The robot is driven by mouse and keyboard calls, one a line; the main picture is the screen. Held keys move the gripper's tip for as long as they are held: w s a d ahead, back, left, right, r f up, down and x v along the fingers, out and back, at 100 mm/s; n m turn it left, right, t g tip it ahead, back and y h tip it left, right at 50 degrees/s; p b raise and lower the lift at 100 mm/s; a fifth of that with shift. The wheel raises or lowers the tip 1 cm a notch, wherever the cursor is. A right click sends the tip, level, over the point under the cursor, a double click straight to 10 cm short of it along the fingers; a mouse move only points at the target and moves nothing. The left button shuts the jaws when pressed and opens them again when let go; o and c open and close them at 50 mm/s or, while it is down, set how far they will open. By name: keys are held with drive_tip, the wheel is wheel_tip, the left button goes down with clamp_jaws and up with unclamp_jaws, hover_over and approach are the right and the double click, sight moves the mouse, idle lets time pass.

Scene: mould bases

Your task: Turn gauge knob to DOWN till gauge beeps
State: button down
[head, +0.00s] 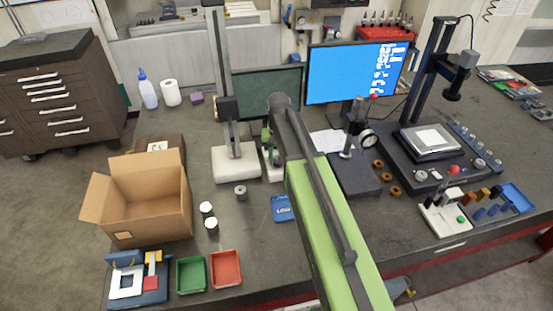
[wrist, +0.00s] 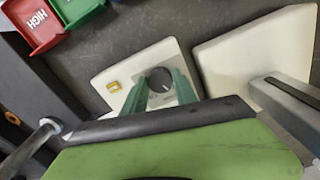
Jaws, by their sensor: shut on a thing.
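The gauge knob (wrist: 160,79) is a round dark grey dial on a pale box (wrist: 170,55) with a small yellow-framed window (wrist: 113,86). In the wrist view the two green fingers of my gripper (wrist: 160,90) stand on either side of the knob and are shut on it. The exact contact is hard to see, and the knob's pointer and any UP or DOWN marks are too small to read. In the head view the gauge box (head: 273,174) is partly hidden behind my arm, and the knob cannot be made out.
A stand with a white base (head: 235,163) and tall column is close beside the gauge box. A blue LOW bin (head: 283,208) lies in front. Red HIGH bin (wrist: 38,27) and a green bin show in the wrist view. A cardboard box (head: 150,208) stands left.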

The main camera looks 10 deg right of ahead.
sight(278, 161)
drive_tip(key=shift+n, duration=1.7)
drive_tip(key=c, duration=1)
unclamp_jaws()
drive_tip(key=shift+o, duration=0.2)
wheel_tip(278, 161, up, 18)
drive_tip(key=p, duration=1.7)
drive_tip(key=shift+f, duration=0.25)
drive_tip(key=shift+f, duration=0.1)
